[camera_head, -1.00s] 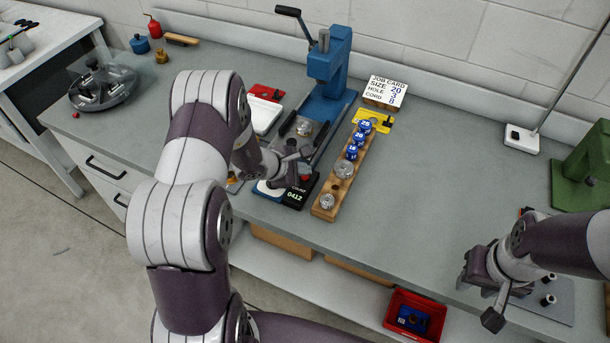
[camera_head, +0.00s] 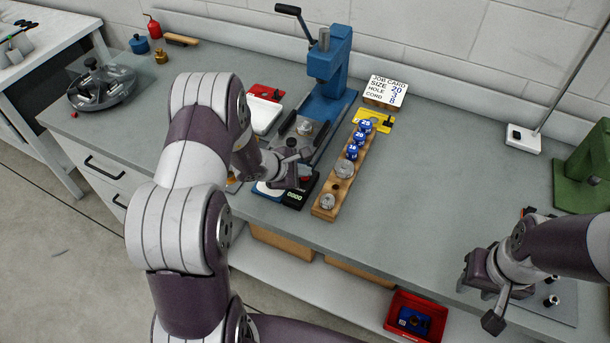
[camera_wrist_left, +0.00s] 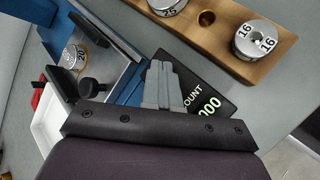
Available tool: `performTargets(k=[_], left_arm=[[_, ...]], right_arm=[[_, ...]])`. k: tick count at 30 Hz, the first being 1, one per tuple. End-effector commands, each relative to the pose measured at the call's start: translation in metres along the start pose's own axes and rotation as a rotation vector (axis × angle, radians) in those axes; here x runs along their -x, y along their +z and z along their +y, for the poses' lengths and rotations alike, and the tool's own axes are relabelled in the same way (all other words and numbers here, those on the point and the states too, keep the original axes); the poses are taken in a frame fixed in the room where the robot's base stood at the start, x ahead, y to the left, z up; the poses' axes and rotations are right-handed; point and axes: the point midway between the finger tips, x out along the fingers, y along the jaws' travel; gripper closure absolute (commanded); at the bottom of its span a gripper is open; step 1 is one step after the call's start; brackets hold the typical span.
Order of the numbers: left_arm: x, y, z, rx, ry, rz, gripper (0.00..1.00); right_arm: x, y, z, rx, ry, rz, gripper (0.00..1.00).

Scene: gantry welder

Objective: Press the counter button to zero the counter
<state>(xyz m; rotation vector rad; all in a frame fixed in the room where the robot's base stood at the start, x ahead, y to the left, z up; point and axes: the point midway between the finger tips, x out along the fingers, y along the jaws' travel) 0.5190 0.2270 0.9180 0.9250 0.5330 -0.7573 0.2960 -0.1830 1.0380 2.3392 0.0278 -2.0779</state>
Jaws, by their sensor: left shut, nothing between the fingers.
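The counter (camera_head: 292,201) is a small black box on the bench, left of the wooden block, and its green display reads 0000. In the left wrist view the counter (camera_wrist_left: 212,88) shows part of the word COUNT and the last zeros. My left gripper (camera_head: 303,181) is shut and empty, with its fingertips over the far end of the counter. The closed fingers (camera_wrist_left: 163,84) overlap the counter in the wrist view. They hide most of the button, and I cannot tell whether they touch it. My right gripper (camera_head: 478,302) is at the bench's front right, apart from the counter, and looks open.
A wooden block (camera_head: 325,211) with blue-topped and metal pieces stands right of the counter. A blue press (camera_head: 330,75) stands behind it, with a white tray (camera_head: 265,116) on its left. A job card (camera_head: 386,91) is at the back.

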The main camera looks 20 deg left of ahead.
Motion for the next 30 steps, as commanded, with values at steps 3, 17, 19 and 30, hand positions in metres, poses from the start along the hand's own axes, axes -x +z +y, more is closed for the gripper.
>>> performTargets(k=[3, 17, 19, 30], left_arm=[[0.0, 0.0, -0.001, 0.001, -0.001, 0.001, 1.0], [0.012, 0.008, 0.008, 0.0, 0.0, 0.0, 1.0], [0.013, 0.009, 0.009, 0.0, -0.001, 0.0, 1.0], [0.016, 0.011, 0.011, 0.0, 0.0, 0.0, 1.0]], right_arm=[[0.0, 0.0, 0.0, 0.0, 0.0, 0.0, 0.63], [0.008, -0.001, 0.0, 0.0, 0.0, 0.0, 0.63], [0.008, -0.001, 0.0, 0.0, 0.0, 0.0, 0.63], [0.011, -0.001, 0.0, 0.0, 0.0, 0.0, 0.63]])
